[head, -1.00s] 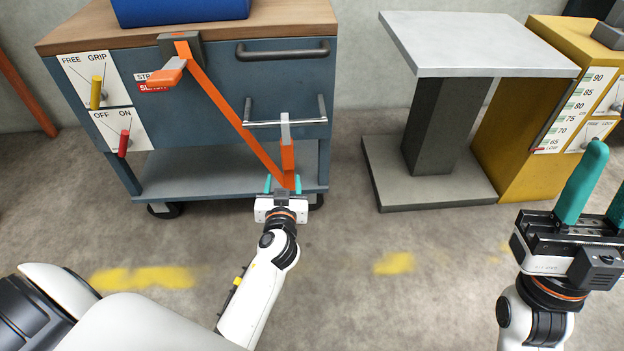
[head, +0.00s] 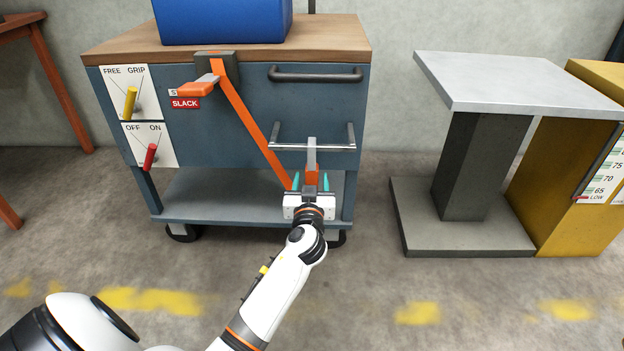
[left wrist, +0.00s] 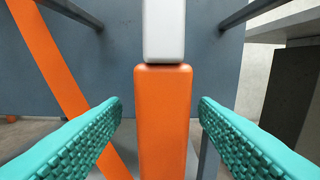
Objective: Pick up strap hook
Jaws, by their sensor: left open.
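The strap hook has a grey metal upper part (head: 311,152) and an orange body (head: 312,174). It stands upright in front of the cart's lower right side, at the lower end of the orange strap (head: 251,123). My left gripper (head: 311,182) is open with its teal fingers on either side of the orange body. In the left wrist view the orange body (left wrist: 164,120) and grey part (left wrist: 164,30) are centred between the fingers, with a gap on each side. The far end of the hook is cut off there. My right gripper is out of view.
The blue cart (head: 235,130) has a metal rail handle (head: 290,148) behind the hook. An orange ratchet lever (head: 197,88) sits above a red SLACK label (head: 185,103). A grey pedestal table (head: 515,80) and yellow cabinet (head: 560,170) stand to the right. Floor in front is open.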

